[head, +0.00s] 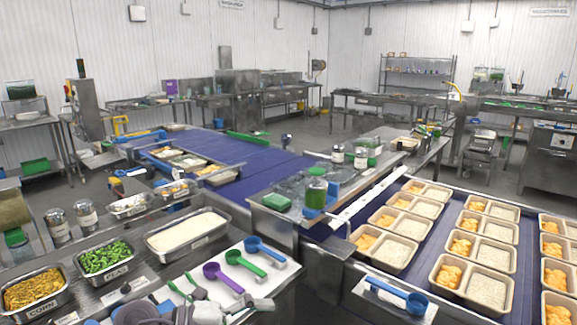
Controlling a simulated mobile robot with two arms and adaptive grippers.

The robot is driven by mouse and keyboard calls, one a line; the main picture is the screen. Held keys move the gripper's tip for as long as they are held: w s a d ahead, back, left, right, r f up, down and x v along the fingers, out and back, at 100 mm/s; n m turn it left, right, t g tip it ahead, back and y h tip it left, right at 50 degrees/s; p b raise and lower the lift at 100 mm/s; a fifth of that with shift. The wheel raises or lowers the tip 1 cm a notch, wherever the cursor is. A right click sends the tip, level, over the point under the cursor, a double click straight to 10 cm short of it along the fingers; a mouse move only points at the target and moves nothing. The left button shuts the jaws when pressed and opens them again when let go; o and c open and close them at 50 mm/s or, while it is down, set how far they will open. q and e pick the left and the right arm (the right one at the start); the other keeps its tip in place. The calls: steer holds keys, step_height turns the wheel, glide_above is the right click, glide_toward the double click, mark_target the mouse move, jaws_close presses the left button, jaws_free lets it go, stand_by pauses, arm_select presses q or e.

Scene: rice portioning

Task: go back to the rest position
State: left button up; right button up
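My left gripper (193,291) comes in at the bottom edge, left of the middle, in grey and black with green bits near its fingers. It is partly cut off by the frame, and I cannot tell how far its fingers are apart. It shows in front of a white board (283,271) bearing a purple scoop (222,277), a green scoop (245,262) and a blue scoop (265,250). I see nothing clearly held in it. My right gripper is not in view.
Steel pans of corn (36,288), peas (105,257) and rice (187,234) stand at left. Another blue scoop (400,295) lies at lower right. Several two-part trays with rice and orange food (474,276) fill the blue conveyor (450,225) at right.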

arm_select(q)
step_height(320, 180, up, 9)
steer(key=a+n+t+h, duration=0.2)
steer(key=n+t, duration=0.8)
steer(key=t, duration=0.2)
steer(key=w+a+f+n+t+y, duration=0.25)
steer(key=a+n+t+y, duration=0.35)
steer(key=n+y, duration=0.4)
steer(key=s+a+f+n+g+y, duration=0.3)
steer(key=a+f+n+g+y, duration=0.15)
steer(key=f, duration=0.25)
steer(key=s+a+f+n+g+y, duration=0.3)
steer(key=s+a+f+n, duration=0.15)
steer(key=f, duration=0.35)
steer(key=s+d+f+g+h, duration=0.1)
steer(key=s+f+g, duration=0.45)
steer(key=s, duration=0.45)
steer(key=s+d+f+g, duration=0.1)
steer(key=s+f+g, duration=0.45)
steer(key=s, duration=0.35)
step_height(320, 180, down, 25)
steer(key=m, duration=0.1)
steer(key=s+a+f+g, duration=0.2)
steer(key=s+a+f, duration=0.1)
steer(key=s+f, duration=1.5)
steer(key=shift+a+f, duration=0.15)
